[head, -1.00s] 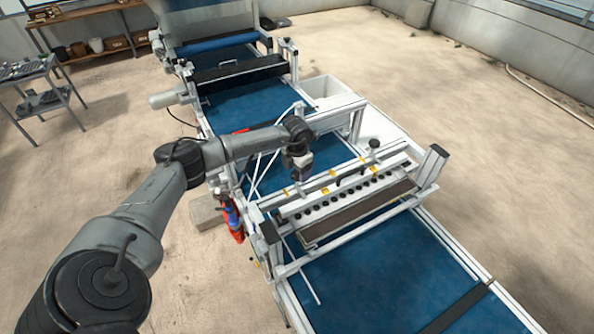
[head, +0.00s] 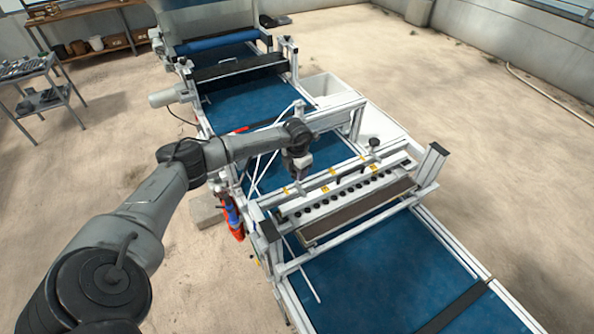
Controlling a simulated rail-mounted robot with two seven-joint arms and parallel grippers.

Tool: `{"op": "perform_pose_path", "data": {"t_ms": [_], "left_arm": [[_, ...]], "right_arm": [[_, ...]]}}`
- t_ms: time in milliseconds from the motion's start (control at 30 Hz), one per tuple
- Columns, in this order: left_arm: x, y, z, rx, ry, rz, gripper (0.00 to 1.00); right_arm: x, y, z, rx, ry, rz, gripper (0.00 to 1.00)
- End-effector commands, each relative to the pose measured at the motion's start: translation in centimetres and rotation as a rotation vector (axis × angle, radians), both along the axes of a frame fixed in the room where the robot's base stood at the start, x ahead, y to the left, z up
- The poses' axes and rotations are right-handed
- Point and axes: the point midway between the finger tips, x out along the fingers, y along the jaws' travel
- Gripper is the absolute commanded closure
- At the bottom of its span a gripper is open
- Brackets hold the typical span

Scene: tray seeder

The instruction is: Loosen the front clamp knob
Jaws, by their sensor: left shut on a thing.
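My left gripper (head: 301,176) points down over the left end of the seeder's crossbar and is shut. A clamp knob at that end is hidden by the fingers; the jaws appear closed around it. A second black clamp knob (head: 374,144) stands upright on the right part of the crossbar, clear of my gripper. The seeder head (head: 318,212) is a pale bar with a row of black round openings and yellow labels. My right gripper is out of view.
A blue conveyor belt (head: 372,268) runs beneath the seeder between metal rails. An upright post (head: 428,178) stands at the seeder's right end. White bins (head: 384,129) stand behind it. A red and blue part (head: 233,218) hangs at the left side. Open floor lies right.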

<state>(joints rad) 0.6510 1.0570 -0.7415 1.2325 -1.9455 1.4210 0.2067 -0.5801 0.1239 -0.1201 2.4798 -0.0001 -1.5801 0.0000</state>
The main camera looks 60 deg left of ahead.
Motion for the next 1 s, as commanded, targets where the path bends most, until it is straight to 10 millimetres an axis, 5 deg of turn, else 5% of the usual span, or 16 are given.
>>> {"op": "perform_pose_path", "data": {"t_ms": [433, 1000], "left_arm": [[0.0, 0.0, 0.1, 0.0, -0.001, 0.108, 0.8], [0.0, 0.0, 0.2, -0.001, 0.0, 0.628, 0.8]], "right_arm": [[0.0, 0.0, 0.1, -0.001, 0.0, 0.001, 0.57], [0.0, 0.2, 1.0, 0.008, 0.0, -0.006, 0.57]]}}
